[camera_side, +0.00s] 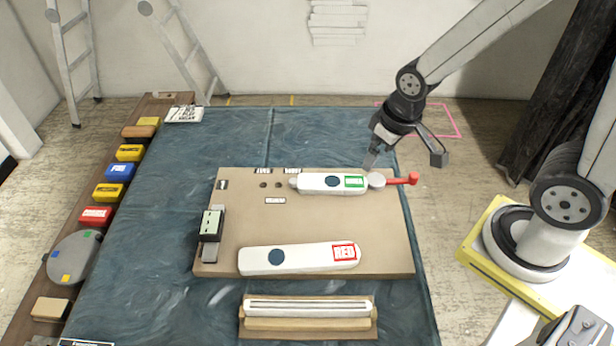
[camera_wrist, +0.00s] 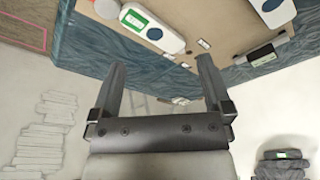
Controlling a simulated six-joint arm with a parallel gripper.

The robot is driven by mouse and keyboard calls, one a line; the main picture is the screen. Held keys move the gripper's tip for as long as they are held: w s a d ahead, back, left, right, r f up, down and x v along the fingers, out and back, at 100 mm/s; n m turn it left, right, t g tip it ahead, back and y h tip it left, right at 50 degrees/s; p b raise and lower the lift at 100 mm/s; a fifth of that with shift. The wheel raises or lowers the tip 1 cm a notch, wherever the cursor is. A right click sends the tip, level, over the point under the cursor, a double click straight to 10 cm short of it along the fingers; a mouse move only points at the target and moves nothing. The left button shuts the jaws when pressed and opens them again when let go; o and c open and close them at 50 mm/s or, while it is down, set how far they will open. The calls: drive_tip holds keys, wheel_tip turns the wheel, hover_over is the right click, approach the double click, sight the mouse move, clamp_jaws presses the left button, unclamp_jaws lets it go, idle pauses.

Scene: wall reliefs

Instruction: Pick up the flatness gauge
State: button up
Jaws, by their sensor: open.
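A long white bar (camera_side: 308,308) lies in a wooden cradle (camera_side: 252,325) at the front of the blue-covered table; it looks most like the flatness gauge, though no readable label confirms this. It does not show in the wrist view. My gripper (camera_side: 371,158) is open and empty, in the air near the back right of the tan board (camera_side: 225,255), well away from the cradle. In the wrist view my gripper (camera_wrist: 162,75) has its two fingers spread, with nothing between them.
The board carries a white piece with a green label (camera_side: 318,183), a round knob with a red handle (camera_side: 402,181), a white piece labelled RED (camera_side: 310,259) and a small green-faced box (camera_side: 212,223). Coloured blocks (camera_side: 120,172) line the left shelf. The blue cloth (camera_side: 160,240) left of the board is clear.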

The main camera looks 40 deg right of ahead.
drive_tip(key=w+a+f+n+g+h, duration=0.2)
drive_tip(key=w+a+f+n, duration=0.1)
drive_tip(key=w+a+n, duration=0.5)
drive_tip(key=n+t+h, duration=0.7)
drive_tip(key=n+t, duration=0.2)
drive_tip(key=n, duration=0.9)
approach(209, 228)
drive_tip(key=x, duration=0.4)
drive_tip(key=shift+w+d, duration=0.15)
drive_tip(key=shift+d, duration=0.2)
drive_tip(key=shift+a+n, duration=0.4)
drive_tip(key=shift+a, duration=0.15)
drive_tip(key=shift+d+x, duration=0.25)
drive_tip(key=shift+x, duration=3.55)
